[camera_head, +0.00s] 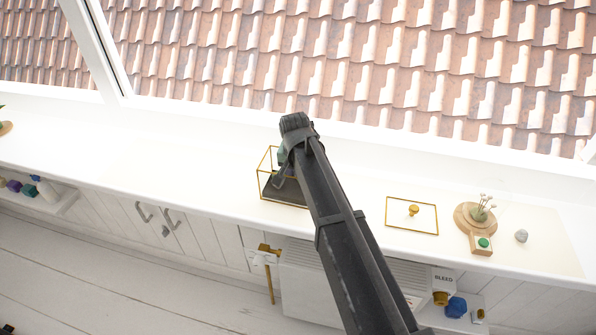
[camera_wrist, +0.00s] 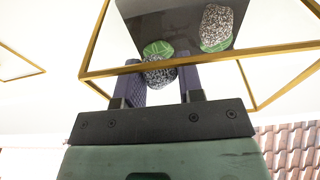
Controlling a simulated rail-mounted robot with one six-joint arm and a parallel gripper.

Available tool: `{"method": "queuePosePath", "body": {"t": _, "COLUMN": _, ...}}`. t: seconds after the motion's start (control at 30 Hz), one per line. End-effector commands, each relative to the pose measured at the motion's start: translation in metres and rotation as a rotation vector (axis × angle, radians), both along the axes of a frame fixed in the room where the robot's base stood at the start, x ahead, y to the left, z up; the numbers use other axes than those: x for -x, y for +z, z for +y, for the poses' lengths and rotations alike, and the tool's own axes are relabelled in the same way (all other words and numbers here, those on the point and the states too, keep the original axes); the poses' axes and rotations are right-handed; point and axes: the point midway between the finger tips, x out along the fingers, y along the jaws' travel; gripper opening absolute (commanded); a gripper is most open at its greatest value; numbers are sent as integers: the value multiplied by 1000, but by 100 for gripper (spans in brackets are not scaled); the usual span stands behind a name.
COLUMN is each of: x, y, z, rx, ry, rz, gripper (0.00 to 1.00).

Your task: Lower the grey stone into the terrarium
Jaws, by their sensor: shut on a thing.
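My gripper (camera_wrist: 160,80) is shut on a speckled grey stone (camera_wrist: 160,72), held between its two dark fingers in the wrist view. The terrarium is a gold-edged frame (camera_wrist: 103,36) with a dark floor (camera_wrist: 178,24). It also stands on the white counter in the head view, as a gold frame (camera_head: 262,186) with a dark floor (camera_head: 290,193). Green leafy patches show on the floor, one behind the held stone (camera_wrist: 157,47). Another speckled stone (camera_wrist: 217,24) sits against a green patch inside. My arm hides part of the terrarium in the head view, including the fingertips.
Right of the terrarium lie a gold-edged panel (camera_head: 395,227) with a knob, a round wooden board (camera_head: 466,215), a small box with a green top (camera_head: 480,243) and a pale grey stone (camera_head: 521,236). The counter left of the terrarium is clear.

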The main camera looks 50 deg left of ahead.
Motion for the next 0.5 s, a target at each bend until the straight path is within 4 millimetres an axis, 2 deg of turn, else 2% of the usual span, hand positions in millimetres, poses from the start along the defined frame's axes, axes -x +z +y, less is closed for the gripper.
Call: {"method": "queuePosePath", "body": {"t": 0.5, "x": 0, "y": -7, "z": 0, "rx": 0, "ry": 0, "rz": 0, "gripper": 11}}
